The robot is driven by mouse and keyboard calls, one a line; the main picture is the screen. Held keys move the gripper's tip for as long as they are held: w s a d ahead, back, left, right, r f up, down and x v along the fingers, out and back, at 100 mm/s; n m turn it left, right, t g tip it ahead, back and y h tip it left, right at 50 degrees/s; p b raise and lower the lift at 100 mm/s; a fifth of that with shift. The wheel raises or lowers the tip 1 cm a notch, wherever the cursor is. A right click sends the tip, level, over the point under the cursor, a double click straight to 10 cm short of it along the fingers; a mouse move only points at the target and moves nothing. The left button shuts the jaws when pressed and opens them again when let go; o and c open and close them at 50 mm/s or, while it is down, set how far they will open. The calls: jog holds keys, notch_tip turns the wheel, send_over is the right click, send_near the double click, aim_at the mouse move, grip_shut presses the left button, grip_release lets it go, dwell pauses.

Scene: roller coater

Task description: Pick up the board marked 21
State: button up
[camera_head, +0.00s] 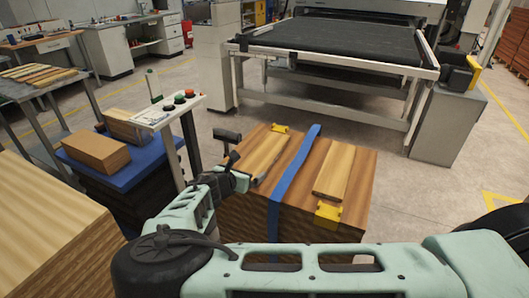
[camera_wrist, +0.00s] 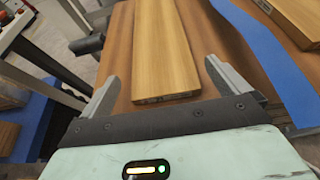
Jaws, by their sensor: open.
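A light wooden board (camera_head: 266,153) lies on the left of a wooden stack (camera_head: 290,222), left of a blue strap. In the wrist view the same board (camera_wrist: 165,48) runs away from me, with a small label on its near end too small to read. A second board (camera_head: 334,172) lies right of the strap, and its edge shows in the wrist view (camera_wrist: 294,16). I cannot tell which is marked 21. My gripper (camera_wrist: 165,84) is open and empty, its fingers on either side of the left board's near end; contact is unclear.
A blue strap (camera_head: 292,165) crosses the stack between the boards. Yellow pieces sit at its far edge (camera_head: 280,128) and near edge (camera_head: 328,213). A control panel (camera_head: 170,109) on a post stands to the left.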

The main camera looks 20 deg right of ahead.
aim_at(256, 164)
jog(key=shift+x, duration=0.85)
jog(key=p+x, duration=0.2)
jog(key=x, duration=0.2)
jog(key=shift+d+r, duration=0.15)
jog(key=shift+w+d+f+p, duration=0.3)
jog(key=shift+w+d+f, duration=0.05)
jog(key=shift+w, duration=0.15)
jog(key=c, duration=1)
